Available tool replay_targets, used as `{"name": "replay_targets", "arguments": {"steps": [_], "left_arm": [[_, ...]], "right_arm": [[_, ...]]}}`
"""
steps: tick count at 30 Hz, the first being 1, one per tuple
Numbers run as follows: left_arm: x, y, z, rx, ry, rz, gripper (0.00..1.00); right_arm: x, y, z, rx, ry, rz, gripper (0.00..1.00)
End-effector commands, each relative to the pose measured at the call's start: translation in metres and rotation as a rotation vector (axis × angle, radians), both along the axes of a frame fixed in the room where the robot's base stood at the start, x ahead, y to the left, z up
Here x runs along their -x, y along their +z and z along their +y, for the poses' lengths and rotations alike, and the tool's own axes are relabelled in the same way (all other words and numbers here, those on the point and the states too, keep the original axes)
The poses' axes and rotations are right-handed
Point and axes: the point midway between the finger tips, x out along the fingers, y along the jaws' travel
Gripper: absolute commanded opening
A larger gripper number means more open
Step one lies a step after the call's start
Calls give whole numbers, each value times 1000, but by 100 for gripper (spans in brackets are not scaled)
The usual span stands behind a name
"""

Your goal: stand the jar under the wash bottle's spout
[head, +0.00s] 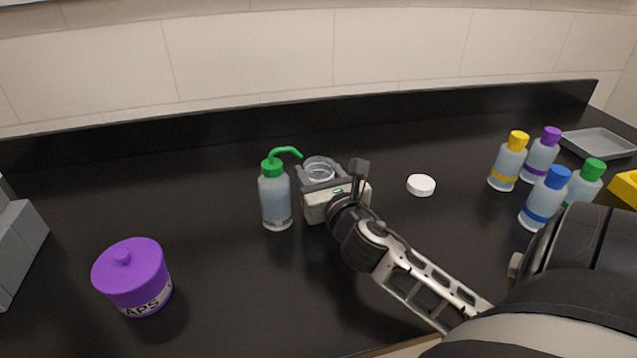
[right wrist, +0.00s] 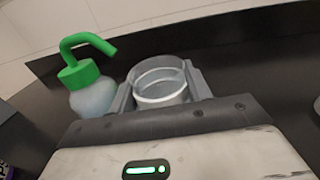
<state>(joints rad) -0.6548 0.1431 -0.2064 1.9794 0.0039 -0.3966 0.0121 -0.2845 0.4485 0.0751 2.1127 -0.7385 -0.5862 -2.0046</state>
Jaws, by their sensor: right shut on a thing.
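The wash bottle (head: 275,200) stands upright on the dark counter, with a green cap and a green spout that bends to the right. It also shows in the right wrist view (right wrist: 91,96). The clear open jar (head: 318,169) is just right of the bottle, near the spout's tip. My right gripper (head: 322,180) is shut on the jar, and its fingers flank the jar in the right wrist view (right wrist: 162,90). The jar's lower part is hidden by the gripper, so I cannot tell whether it touches the counter. My left gripper is not in view.
A white lid (head: 421,185) lies to the right. Several capped bottles (head: 507,162) stand farther right, before a grey tray (head: 598,143). A purple lidded tub (head: 134,277) is at front left, and a grey block (head: 18,245) at the left edge. The counter's middle left is clear.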

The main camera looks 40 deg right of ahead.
Motion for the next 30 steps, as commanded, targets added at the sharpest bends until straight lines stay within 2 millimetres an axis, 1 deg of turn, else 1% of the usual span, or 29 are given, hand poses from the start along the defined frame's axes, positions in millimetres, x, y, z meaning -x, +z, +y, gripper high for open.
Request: {"name": "replay_targets", "arguments": {"steps": [1, 4, 6, 11, 17, 18, 20, 27, 30], "left_arm": [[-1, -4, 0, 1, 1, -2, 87], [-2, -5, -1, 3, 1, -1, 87], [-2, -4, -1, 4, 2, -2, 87], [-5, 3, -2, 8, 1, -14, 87], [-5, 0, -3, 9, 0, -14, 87], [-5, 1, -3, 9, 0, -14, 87], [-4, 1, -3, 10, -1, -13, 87], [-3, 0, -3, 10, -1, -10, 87], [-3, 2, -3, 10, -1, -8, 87]], "right_arm": [[1, -13, 0, -5, -3, 5, 22], [1, -25, 0, -3, -3, 3, 22], [1, -27, 0, -2, -1, 2, 22], [1, -27, 0, 0, 0, 2, 22], [1, -31, 0, 0, 0, 2, 22], [1, -30, 0, 0, 0, 2, 54], [1, -30, 0, 0, 0, 2, 70], [1, -30, 0, -1, 0, 2, 70], [1, -26, 1, -1, 0, 2, 70]]}}
